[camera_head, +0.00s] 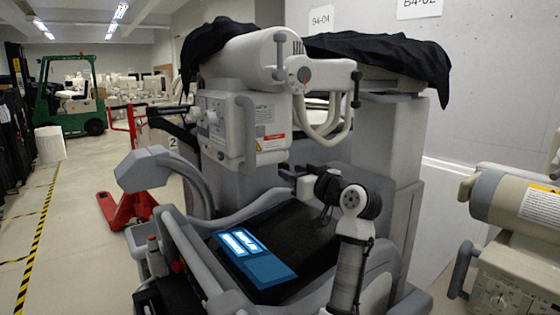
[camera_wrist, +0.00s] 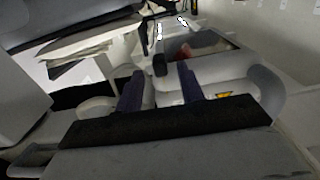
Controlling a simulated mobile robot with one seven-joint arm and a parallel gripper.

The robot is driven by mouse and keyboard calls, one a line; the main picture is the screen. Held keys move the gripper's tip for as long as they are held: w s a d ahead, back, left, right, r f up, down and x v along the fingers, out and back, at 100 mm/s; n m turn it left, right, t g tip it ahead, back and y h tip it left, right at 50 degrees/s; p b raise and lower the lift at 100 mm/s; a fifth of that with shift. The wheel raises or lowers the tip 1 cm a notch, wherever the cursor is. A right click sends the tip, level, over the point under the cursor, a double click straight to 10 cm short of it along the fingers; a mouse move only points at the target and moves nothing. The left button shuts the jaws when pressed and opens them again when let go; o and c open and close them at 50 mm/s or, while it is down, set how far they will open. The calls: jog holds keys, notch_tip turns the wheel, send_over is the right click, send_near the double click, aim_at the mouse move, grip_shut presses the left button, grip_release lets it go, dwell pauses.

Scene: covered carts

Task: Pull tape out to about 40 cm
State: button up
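I cannot make out a tape or a tape measure in either view. My gripper (camera_head: 302,170) is in front of the grey covered cart (camera_head: 405,135), above its dark tray. In the wrist view my gripper (camera_wrist: 160,88) shows two dark purple fingers standing well apart. No object shows between the fingertips, only a light grey machine part behind them with a small black knob (camera_wrist: 160,65) and a yellow warning mark (camera_wrist: 224,95). In the head view, my wrist hides part of the cart behind it.
A blue flat item (camera_head: 268,268) with white panels lies on the cart's dark tray. A white machine head (camera_head: 226,128) juts out above it. Another beige machine (camera_head: 510,215) stands at right. A red pallet jack (camera_head: 130,205) and green forklift (camera_head: 75,105) stand left; the floor between is open.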

jog(key=p+x, duration=0.1)
jog(key=x, duration=0.5)
jog(key=shift+w+p, duration=0.15)
jog(key=shift+p, duration=0.2)
jog(key=shift+a, duration=0.15)
grip_shut()
